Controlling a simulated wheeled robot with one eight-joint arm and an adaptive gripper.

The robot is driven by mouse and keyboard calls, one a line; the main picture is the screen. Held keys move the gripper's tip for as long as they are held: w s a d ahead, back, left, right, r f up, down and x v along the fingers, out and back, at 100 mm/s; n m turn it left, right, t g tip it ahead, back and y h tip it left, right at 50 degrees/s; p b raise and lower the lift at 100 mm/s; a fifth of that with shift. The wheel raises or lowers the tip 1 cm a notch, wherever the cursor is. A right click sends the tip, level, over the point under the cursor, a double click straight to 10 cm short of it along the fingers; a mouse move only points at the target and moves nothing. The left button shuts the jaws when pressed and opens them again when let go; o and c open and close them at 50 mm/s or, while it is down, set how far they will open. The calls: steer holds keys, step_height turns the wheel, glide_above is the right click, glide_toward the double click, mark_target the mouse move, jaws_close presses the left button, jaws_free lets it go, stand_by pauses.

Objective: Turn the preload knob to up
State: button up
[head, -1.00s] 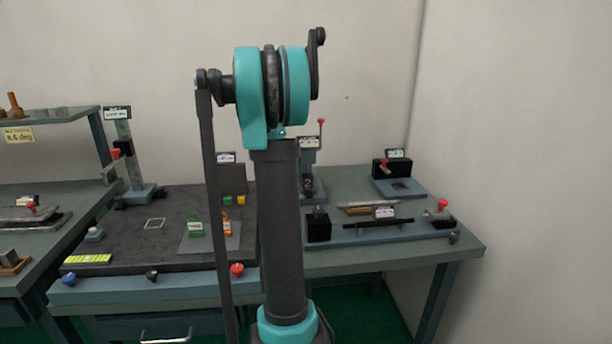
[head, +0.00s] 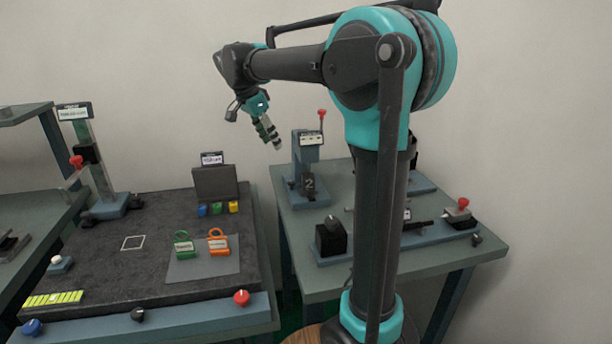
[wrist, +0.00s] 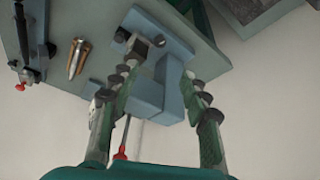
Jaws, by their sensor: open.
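Several knobs are in the head view, and I cannot tell from their labels which is the preload knob. A black knob (head: 332,222) sits on a black block (head: 331,240) at the front left of the right bench. A small dark knob (head: 476,240) is at that fixture's right end. Blue (head: 32,327), black (head: 138,314) and red (head: 241,297) knobs line the left table's front edge. My gripper (head: 271,135) is open and empty, in the air left of the blue-grey press-like fixture (head: 306,165). In the wrist view my gripper's fingers (wrist: 160,68) are spread before that fixture.
The fixture has a red-tipped lever (head: 321,113) standing up. A green and an orange padlock (head: 218,243) lie on a grey plate on the dark left table (head: 110,265). A tall stand (head: 95,165) is at the left. My arm hides part of the right bench (head: 300,285).

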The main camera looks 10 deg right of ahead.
mark_target(291, 182)
steer(key=x, duration=1.7)
steer(key=shift+d+f, duration=0.1)
steer(key=shift+f, duration=0.05)
jaws_close()
